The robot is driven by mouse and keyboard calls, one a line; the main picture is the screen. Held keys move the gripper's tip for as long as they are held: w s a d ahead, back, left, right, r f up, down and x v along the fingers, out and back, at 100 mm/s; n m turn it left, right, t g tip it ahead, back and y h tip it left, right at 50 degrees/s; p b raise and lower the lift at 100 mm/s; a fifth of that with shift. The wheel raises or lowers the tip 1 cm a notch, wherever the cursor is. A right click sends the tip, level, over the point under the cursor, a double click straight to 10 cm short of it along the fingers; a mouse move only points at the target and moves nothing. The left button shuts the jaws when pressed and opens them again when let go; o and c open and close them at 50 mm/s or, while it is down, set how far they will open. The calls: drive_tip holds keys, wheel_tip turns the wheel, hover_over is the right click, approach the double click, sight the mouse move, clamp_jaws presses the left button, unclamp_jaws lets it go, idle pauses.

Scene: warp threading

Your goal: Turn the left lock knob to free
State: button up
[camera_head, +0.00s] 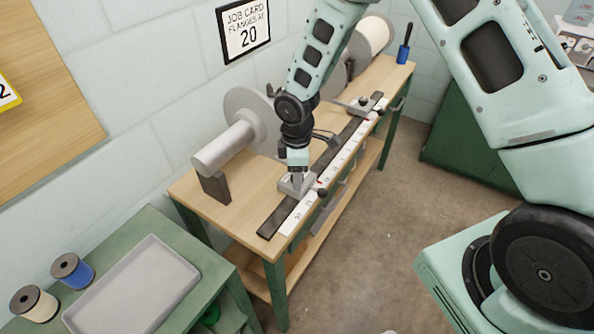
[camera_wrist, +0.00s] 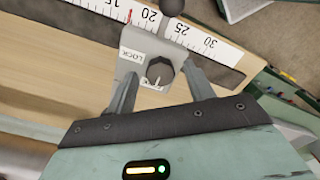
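The left lock knob (camera_wrist: 160,71) is a dark faceted knob on a grey block (camera_wrist: 136,42), beside a white label reading LOCK (camera_wrist: 131,55). The lettering below the knob is partly hidden. My gripper (camera_wrist: 160,75) is open, its two fingers on either side of the knob with a visible gap to it. In the head view my gripper (camera_head: 298,180) points down at the left grey block (camera_head: 288,187) on the rail, and the knob is hidden there.
A white scale (camera_head: 318,185) runs along a dark rail (camera_head: 272,222) on the wooden bench. A black ball handle (camera_wrist: 171,7) sticks out by the block. A second grey block (camera_head: 362,106) sits farther along. A large grey flanged roller (camera_head: 225,148) stands behind my gripper.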

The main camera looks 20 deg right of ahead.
wheel_tip(320, 180, up, 17)
drive_tip(key=b, duration=0.1)
drive_tip(key=shift+r, duration=0.2)
idle(0.3)
drive_tip(key=shift+s, duration=0.1)
